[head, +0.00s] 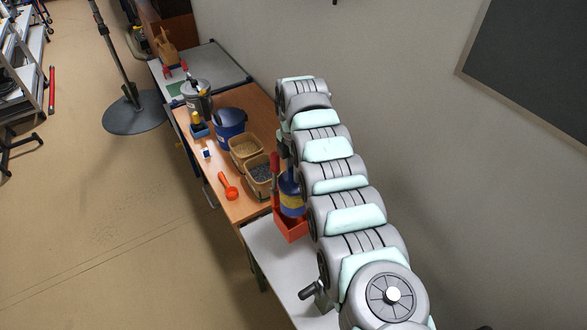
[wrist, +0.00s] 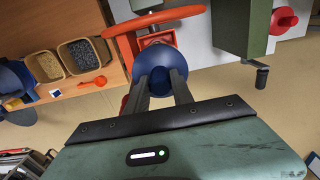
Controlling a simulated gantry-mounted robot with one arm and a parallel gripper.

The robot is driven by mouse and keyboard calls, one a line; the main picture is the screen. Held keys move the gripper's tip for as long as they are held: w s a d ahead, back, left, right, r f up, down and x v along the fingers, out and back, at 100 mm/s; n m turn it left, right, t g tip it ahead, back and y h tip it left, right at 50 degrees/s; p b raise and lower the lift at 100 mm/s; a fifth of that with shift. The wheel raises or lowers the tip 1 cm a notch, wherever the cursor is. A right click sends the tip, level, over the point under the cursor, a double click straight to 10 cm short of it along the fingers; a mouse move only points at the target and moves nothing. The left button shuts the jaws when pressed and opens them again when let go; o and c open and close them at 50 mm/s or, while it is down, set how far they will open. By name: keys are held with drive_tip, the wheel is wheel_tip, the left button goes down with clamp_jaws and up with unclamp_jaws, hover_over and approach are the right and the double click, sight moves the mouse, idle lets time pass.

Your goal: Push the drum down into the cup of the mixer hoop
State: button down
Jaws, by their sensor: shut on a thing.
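The drum (wrist: 157,62) is blue and sits between the two dark fingers of my gripper (wrist: 160,78) in the wrist view, which are shut on it. The orange mixer hoop (wrist: 122,42) curves around the drum's far side there. In the head view the drum (head: 291,190) shows a yellow band and stands upright, partly hidden by my arm, just above or inside an orange-red boxy holder (head: 291,229), which may be the hoop's cup. How deep the drum sits is hidden. My gripper is mostly hidden behind my arm in the head view.
A bin of tan grains (head: 245,148), a bin of dark grains (head: 262,173), an orange scoop (head: 228,187) and another blue vessel (head: 230,123) stand on the wooden table. A green block with a crank (wrist: 242,28) and a red knob (wrist: 286,20) stand beside the hoop.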

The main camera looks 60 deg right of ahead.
drive_tip(key=shift+d+f+b, duration=0.1)
drive_tip(key=shift+f+b, duration=0.8)
drive_tip(key=shift+f, duration=0.85)
idle(0.4)
